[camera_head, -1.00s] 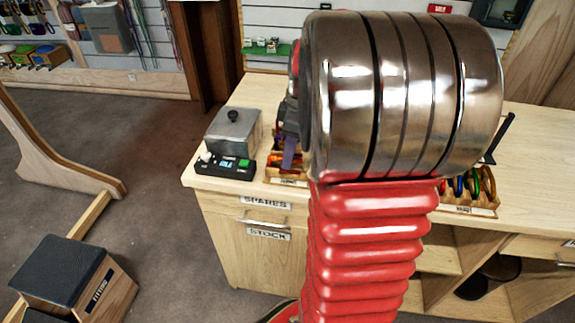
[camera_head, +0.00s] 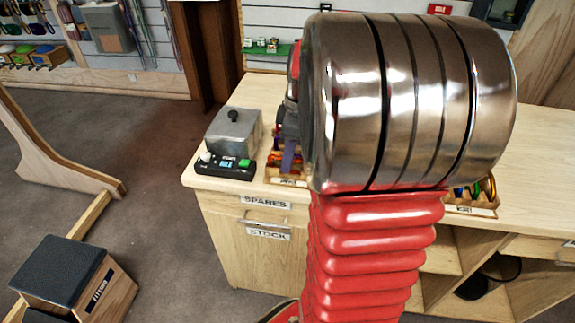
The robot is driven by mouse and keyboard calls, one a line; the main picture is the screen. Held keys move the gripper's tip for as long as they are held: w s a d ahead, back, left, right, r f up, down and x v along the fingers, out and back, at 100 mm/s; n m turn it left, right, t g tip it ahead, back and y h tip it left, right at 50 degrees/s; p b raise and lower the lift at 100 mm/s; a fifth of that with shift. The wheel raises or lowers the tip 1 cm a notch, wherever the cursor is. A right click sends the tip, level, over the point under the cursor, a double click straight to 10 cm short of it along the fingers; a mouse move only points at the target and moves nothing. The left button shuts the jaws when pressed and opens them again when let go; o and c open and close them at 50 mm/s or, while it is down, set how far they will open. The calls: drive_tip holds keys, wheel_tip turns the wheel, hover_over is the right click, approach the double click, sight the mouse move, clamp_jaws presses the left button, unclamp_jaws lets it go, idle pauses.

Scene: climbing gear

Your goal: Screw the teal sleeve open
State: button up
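I cannot make out the teal sleeve in this view. My own large metal arm joint and red ribbed arm cover the middle of the counter. A grey and purple part that looks like my gripper (camera_head: 289,150) shows at the left edge of the arm, over a wooden tray (camera_head: 287,181) holding orange and red pieces. Whether its fingers are open or shut is hidden. A second wooden tray (camera_head: 472,210) with coloured carabiners stands to the right, partly hidden behind my arm.
A grey lidded metal box (camera_head: 233,134) stands on the left of the wooden counter (camera_head: 225,190), behind a small black control unit (camera_head: 226,165) with a green button. A drawer (camera_head: 265,222) is below. A padded wooden box (camera_head: 72,275) is on the floor at left.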

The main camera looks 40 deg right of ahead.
drive_tip(key=shift+s+a, duration=0.1)
drive_tip(key=shift+f, duration=1.45)
idle(0.4)
drive_tip(key=shift+w+d, duration=0.45)
drive_tip(key=shift+d, duration=0.15)
drive_tip(key=shift+r, duration=0.1)
drive_tip(key=shift+a+r, duration=0.1)
drive_tip(key=shift+r, duration=1.25)
drive_tip(key=shift+s+a, duration=0.4)
drive_tip(key=shift+a, duration=0.15)
